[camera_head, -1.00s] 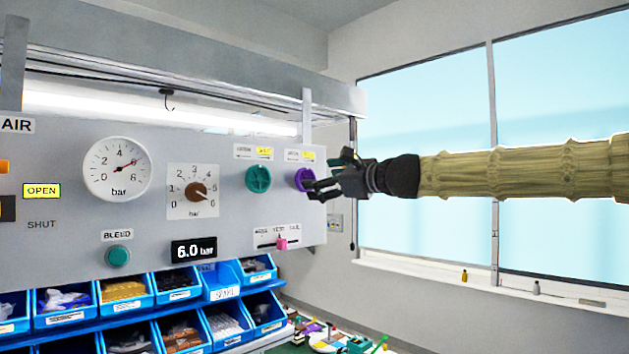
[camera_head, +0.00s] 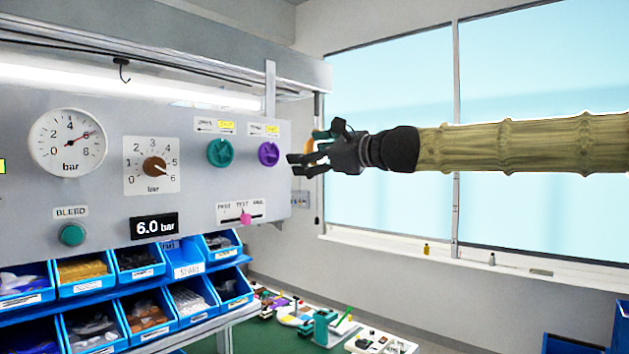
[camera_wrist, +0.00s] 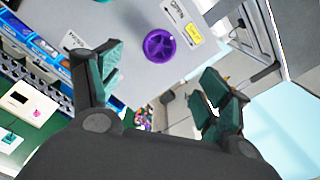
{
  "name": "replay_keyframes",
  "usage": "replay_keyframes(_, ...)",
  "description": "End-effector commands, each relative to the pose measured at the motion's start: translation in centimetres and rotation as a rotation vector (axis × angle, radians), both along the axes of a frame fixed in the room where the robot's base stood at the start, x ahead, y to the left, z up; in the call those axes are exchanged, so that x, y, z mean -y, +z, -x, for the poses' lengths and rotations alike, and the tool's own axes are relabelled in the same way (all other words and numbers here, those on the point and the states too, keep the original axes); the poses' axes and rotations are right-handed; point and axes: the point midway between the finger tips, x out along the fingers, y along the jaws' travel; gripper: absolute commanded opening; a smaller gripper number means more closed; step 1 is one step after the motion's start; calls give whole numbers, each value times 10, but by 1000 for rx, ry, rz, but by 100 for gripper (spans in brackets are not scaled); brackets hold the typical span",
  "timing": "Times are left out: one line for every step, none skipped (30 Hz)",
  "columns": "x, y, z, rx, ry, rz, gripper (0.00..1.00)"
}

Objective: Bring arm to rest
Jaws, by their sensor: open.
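My gripper (camera_head: 309,153) is open and empty, just right of the grey panel's right edge in the head view. In the wrist view its two green-padded fingers (camera_wrist: 160,88) are spread wide, with nothing between them. The purple rotary knob (camera_head: 268,154) is on the panel to the left of the fingertips, apart from them. It also shows in the wrist view (camera_wrist: 158,46), beyond the fingers. A green rotary knob (camera_head: 220,153) sits left of the purple one. The brown selector knob (camera_head: 154,166) points toward the lower right of its dial.
The panel (camera_head: 200,205) also carries a round gauge (camera_head: 68,142), a 6.0 bar display (camera_head: 154,227) and a pink slider (camera_head: 246,219). A green bench (camera_head: 262,335) holds small items. Open space lies before the window (camera_head: 390,80).

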Motion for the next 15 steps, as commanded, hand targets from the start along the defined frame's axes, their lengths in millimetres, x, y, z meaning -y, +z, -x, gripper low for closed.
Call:
replay_keyframes(0,0,0,0,0,0,78)
replay_keyframes(0,-1,0,-1,-1,1,78)
replay_keyframes(-1,-3,-1,-1,0,3,78)
replay_keyframes(-1,-7,-2,-3,-2,8,78)
replay_keyframes(-2,-12,-3,-4,-3,15,78)
replay_keyframes(-3,-23,-6,-7,-6,29,78)
replay_keyframes(-4,-33,-8,-10,-8,42,78)
replay_keyframes(-5,-44,-10,-13,-11,58,78)
replay_keyframes(-8,-63,-14,-17,-15,83,78)
replay_keyframes(-9,-79,-17,-20,-19,106,78)
replay_keyframes(-10,-95,-20,-24,-23,129,78)
replay_keyframes(-12,-118,-24,-28,-27,161,78)
replay_keyframes(-12,-136,-26,-32,-29,187,78)
replay_keyframes(-13,-153,-28,-35,-33,212,78)
replay_keyframes(-14,-176,-31,-38,-35,245,78)
